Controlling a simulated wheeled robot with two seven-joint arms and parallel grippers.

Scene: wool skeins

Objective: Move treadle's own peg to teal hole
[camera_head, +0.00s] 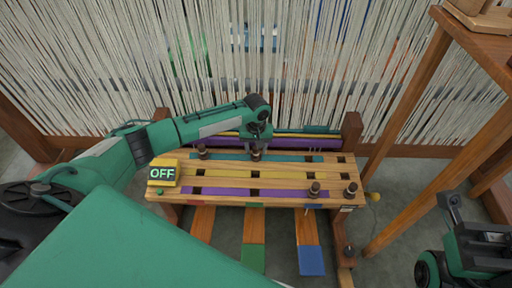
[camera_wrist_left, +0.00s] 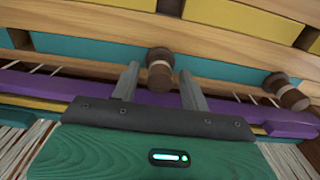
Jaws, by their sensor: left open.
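The peg board (camera_head: 225,170) has a teal strip (camera_head: 290,158) at the back, a yellow strip (camera_head: 225,175) in the middle and a purple strip (camera_head: 225,191) in front, with dark square holes. One brown peg (camera_head: 256,155) stands in the teal row at mid-board. Another peg (camera_head: 202,152) stands left in that row. A third peg (camera_head: 314,189) is on the purple row, with one more peg (camera_head: 351,190) at the right end. My left gripper (camera_head: 257,140) is open over the middle peg. In the left wrist view this peg (camera_wrist_left: 160,68) shows between its fingertips, not visibly gripped.
Three treadles lie in front: a plain-looking one (camera_head: 203,222), a green-ended one (camera_head: 253,258) and a blue-ended one (camera_head: 311,260). A yellow box (camera_head: 163,173) reading OFF sits at the board's left end. Hanging threads stand behind, a wooden frame (camera_head: 410,130) right. My right arm shows at lower right.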

